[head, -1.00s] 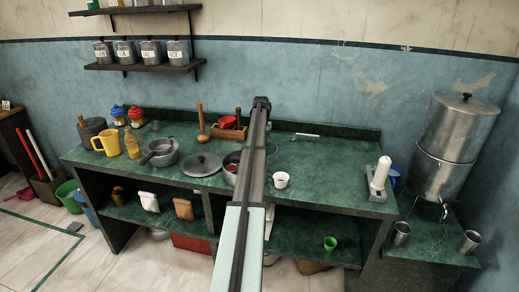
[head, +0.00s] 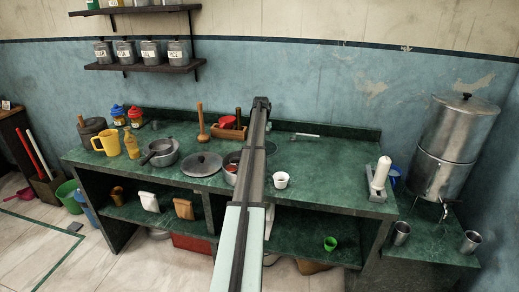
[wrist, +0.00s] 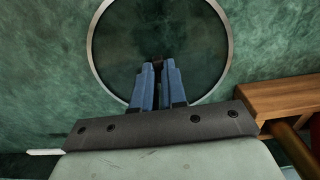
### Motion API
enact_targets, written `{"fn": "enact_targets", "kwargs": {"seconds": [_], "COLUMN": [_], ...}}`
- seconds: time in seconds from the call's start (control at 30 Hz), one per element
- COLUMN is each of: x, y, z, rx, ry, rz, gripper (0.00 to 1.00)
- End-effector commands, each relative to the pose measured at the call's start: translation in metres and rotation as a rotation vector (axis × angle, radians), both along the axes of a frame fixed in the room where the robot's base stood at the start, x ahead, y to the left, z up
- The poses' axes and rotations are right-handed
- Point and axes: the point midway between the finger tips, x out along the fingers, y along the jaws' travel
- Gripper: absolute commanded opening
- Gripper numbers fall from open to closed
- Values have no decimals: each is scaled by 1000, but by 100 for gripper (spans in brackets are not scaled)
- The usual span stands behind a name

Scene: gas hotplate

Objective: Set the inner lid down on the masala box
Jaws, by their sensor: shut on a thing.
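The inner lid (wrist: 190,35) is a round disc with a thin pale metal rim. Its face shows dark green, and I cannot tell whether it is see-through or mirroring. My gripper (wrist: 158,66) has blue fingers shut on the small dark knob at the lid's middle. In the head view part of the lid (head: 271,147) shows as a dark disc right of my arm, which hides the gripper. A round metal vessel with red contents (head: 231,166), partly behind my arm, may be the masala box; I cannot be sure.
A grey knobbed lid (head: 203,163) lies left of the vessel.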

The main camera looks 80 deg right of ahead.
Motion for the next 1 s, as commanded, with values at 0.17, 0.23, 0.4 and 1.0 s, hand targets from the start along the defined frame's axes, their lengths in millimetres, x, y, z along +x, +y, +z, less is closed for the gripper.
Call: {"fn": "enact_targets", "kwargs": {"seconds": [0.17,0.23,0.4,1.0], "x": [0,0,0,0], "y": [0,0,0,0], "z": [6,9,16,40], "rx": [0,0,0,0], "ry": [0,0,0,0], "rz": [0,0,0,0], "gripper": [0,0,0,0]}}
